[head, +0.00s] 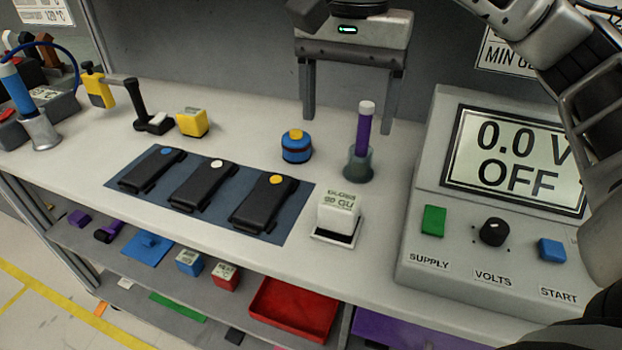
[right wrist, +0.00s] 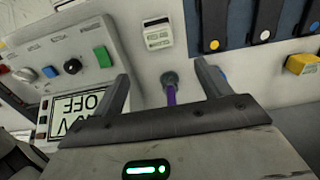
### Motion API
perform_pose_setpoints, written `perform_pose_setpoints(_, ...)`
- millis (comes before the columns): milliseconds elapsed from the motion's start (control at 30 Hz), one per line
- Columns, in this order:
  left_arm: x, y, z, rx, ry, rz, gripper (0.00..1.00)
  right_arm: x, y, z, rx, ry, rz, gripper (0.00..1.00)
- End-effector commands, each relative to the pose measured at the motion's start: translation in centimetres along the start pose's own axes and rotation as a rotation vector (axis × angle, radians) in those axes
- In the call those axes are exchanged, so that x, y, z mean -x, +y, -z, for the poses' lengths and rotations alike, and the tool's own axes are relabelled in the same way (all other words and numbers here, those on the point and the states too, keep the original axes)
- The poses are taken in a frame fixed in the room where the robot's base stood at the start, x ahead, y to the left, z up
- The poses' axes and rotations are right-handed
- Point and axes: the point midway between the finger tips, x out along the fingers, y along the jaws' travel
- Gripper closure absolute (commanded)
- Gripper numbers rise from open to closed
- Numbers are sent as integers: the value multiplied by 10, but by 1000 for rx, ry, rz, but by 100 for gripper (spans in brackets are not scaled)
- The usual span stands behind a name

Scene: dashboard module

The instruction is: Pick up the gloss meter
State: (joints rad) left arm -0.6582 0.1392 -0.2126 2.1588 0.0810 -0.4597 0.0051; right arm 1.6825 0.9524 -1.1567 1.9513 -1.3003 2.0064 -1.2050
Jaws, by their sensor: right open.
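The gloss meter (head: 338,213) is a small white block with green-grey lettering. It sits upright on a white, dark-centred base (head: 334,238) on the bench, right of the blue mat. It also shows at the top middle of the right wrist view (right wrist: 158,34). My right gripper (head: 347,120) is open and empty, its two fingers pointing down, above and behind the gloss meter. In the right wrist view its fingers (right wrist: 163,80) stand wide apart, with the meter beyond them. My left gripper is not in view.
A purple-handled tool (head: 363,130) stands in a grey cup close behind the meter. A power supply (head: 440,250) stands to the right. A blue mat (head: 225,170) with three black devices lies left. A blue jar (head: 297,147) and yellow block (head: 193,122) stand farther back.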

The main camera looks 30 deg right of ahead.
Motion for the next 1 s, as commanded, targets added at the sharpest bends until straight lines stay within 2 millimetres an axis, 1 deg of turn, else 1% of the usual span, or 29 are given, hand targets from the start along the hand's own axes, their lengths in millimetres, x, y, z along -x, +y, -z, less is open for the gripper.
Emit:
perform_pose_setpoints(133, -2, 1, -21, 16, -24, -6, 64, -29, 2, 1, 2, 3, -8, 24)
perform_pose_setpoints(267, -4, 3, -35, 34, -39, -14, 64, -59, 2, 0, 1, 2, -7, 24)
perform_pose_setpoints(400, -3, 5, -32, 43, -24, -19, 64, -84, 2, 0, 0, 3, -6, 24)
perform_pose_setpoints(500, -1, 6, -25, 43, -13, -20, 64, -94, 1, 1, -2, 4, -5, 24)
perform_pose_setpoints(733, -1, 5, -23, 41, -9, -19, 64, -110, 0, 0, 0, 3, -3, 24)
perform_pose_setpoints(1000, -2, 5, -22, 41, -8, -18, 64, -148, -3, -2, -1, 2, -4, 24)
